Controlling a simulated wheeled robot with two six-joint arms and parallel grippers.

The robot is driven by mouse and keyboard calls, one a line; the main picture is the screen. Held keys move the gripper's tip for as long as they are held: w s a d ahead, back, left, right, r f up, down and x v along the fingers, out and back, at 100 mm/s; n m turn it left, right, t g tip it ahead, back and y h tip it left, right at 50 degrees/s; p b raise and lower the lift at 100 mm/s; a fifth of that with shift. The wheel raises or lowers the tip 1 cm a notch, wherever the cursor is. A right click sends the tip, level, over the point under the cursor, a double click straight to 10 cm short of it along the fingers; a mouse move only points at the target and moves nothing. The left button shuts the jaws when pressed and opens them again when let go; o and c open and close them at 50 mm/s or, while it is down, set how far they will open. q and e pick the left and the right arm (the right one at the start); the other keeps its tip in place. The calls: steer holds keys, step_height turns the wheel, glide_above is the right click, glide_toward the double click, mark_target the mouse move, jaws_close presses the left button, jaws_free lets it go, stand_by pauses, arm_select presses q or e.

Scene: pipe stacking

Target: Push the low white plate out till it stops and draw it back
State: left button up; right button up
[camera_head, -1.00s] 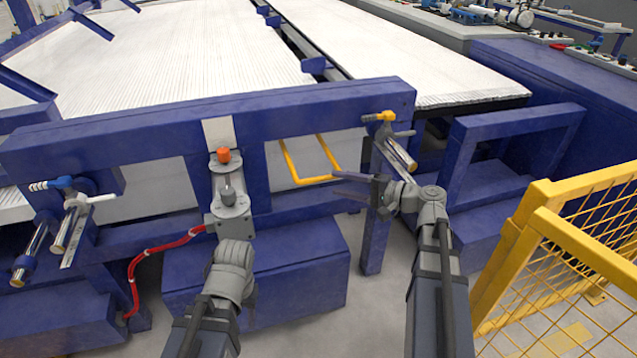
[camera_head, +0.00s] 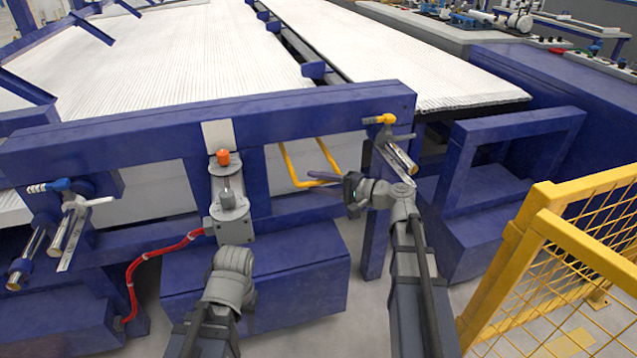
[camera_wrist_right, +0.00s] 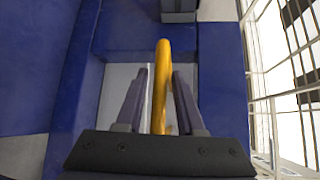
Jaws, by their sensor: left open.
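A pale white panel (camera_head: 302,158), apparently the low plate, shows through the opening under the blue beam. A yellow U-shaped handle (camera_head: 293,172) stands out in front of it. My right gripper (camera_head: 326,178) is at the right side of this handle. In the right wrist view the yellow bar (camera_wrist_right: 163,85) runs between the two separated fingers of my right gripper (camera_wrist_right: 160,75), with a gap at its left and little at its right. My left wrist (camera_head: 233,262) is low in front of the grey fixture; the left fingers are hidden behind it.
A grey fixture (camera_head: 230,212) with an orange cap and red hose (camera_head: 150,252) is on the blue frame (camera_head: 320,105). A yellow-topped clamp (camera_head: 385,120) is right of the opening. A yellow mesh fence (camera_head: 560,240) stands at the right.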

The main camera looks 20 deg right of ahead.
jaws_close()
stand_by(1.1)
